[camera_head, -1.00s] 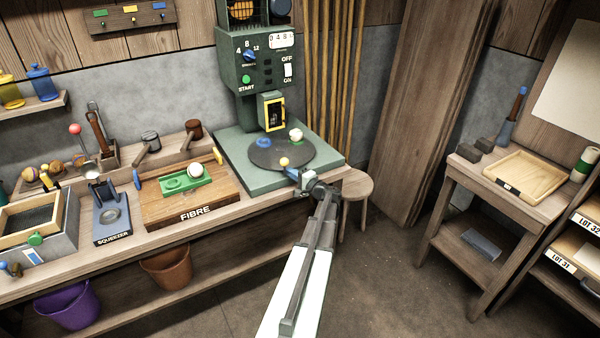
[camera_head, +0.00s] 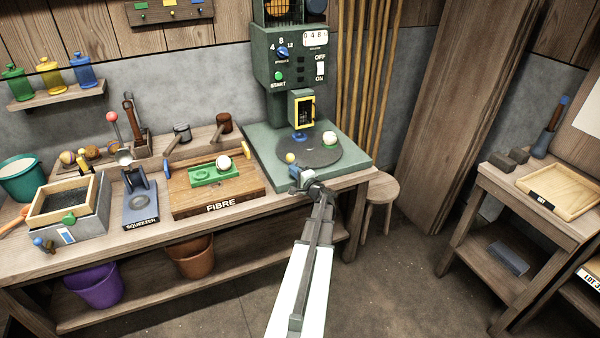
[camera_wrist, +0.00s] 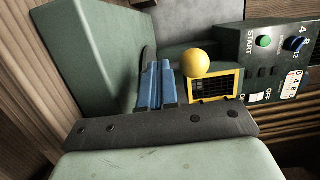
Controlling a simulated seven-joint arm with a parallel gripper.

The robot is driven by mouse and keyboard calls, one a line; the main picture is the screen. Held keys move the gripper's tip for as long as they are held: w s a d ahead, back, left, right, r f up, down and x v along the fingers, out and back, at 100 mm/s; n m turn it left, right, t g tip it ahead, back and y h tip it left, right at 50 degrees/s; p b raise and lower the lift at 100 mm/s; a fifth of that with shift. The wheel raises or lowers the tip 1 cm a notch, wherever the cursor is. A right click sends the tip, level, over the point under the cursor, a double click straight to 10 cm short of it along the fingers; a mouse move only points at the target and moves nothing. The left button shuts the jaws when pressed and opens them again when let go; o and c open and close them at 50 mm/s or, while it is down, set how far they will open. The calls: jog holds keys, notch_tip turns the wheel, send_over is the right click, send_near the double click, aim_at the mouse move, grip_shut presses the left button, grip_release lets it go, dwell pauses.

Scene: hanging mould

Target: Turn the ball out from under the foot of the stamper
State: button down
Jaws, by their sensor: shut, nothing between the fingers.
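The green stamper (camera_head: 290,65) stands at the back of the bench, with its dark round turntable (camera_head: 318,157) on the base. A whitish ball (camera_head: 330,138) sits at the turntable's right back, to the right of the foot.
Left of the stamper, a wooden FIBRE block (camera_head: 240,197) carries a green mould (camera_head: 205,177) and another white ball (camera_head: 223,162). A squeezer (camera_head: 140,205) stands further left. A stool (camera_head: 378,190) is right of the bench. The floor in front is clear.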

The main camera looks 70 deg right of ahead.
jog(key=shift+w, duration=0.6)
dwell(0.3)
jog(key=shift+s+a, duration=0.15)
jog(key=shift+s, duration=0.3)
jog(key=v, duration=0.4)
jog(key=shift+s+d, duration=0.25)
jog(key=shift+s, duration=0.1)
jog(key=s+a, duration=0.4)
jog(key=a, duration=0.3)
jog(key=shift+s, duration=0.4)
jog(key=shift+a, duration=0.1)
